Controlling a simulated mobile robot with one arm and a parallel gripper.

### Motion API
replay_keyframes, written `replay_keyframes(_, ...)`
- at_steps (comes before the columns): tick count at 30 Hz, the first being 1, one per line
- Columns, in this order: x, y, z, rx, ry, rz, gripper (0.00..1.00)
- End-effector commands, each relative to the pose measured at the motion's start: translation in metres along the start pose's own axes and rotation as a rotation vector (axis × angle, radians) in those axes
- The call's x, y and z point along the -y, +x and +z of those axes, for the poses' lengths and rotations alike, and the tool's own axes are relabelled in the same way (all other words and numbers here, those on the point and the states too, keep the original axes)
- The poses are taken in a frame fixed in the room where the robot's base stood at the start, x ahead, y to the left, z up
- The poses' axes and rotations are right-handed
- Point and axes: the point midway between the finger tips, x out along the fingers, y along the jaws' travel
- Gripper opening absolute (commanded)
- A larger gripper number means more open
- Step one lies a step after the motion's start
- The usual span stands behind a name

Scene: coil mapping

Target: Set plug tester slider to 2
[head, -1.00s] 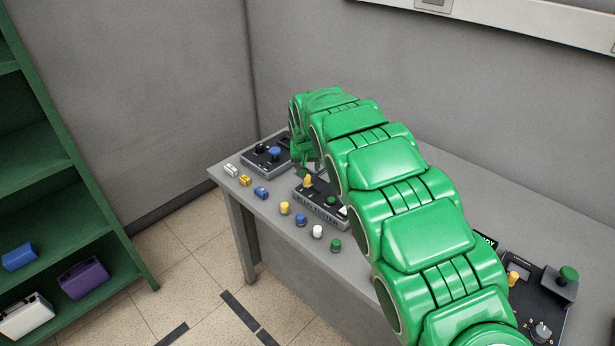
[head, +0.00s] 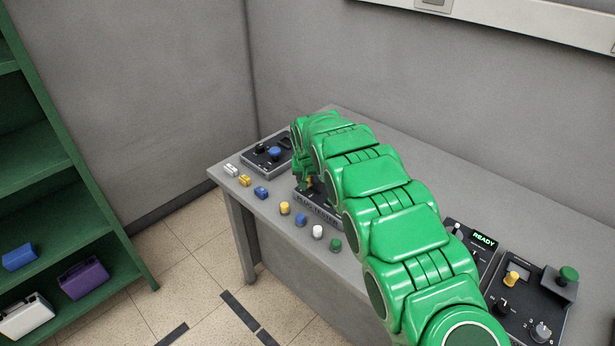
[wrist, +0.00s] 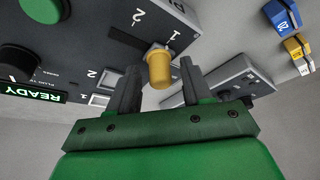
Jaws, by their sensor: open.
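The plug tester (head: 322,213) is a dark box on the bench, mostly hidden by my arm in the head view. Its yellow slider knob (wrist: 159,70) shows in the wrist view beside the "1" mark of a scale that also shows a "2". My gripper (wrist: 157,82) is open, with one dark finger to each side of the yellow knob. I cannot tell whether either finger touches it. In the head view my gripper (head: 306,176) is over the tester and its fingertips are mostly hidden.
Yellow, blue, white (head: 318,232) and green (head: 335,244) pegs stand along the bench front. Small blocks (head: 245,180) lie further left, by a dark control box (head: 268,155). Another panel with a READY display (head: 484,239) and a box with knobs (head: 535,300) are at right.

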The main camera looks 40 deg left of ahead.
Motion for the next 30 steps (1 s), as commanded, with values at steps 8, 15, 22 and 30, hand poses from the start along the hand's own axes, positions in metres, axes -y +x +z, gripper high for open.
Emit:
replay_keyframes(8, 0.0003, -0.0006, -0.0005, -0.001, 0.000, 0.000, 0.37)
replay_keyframes(15, 0.0003, -0.0008, -0.0007, -0.002, 0.000, 0.000, 0.00)
replay_keyframes(22, 0.0001, -0.0009, -0.0009, -0.002, 0.000, 0.000, 0.00)
replay_keyframes(30, -0.0050, -0.0044, 0.0028, -0.003, 0.000, -0.002, 0.00)
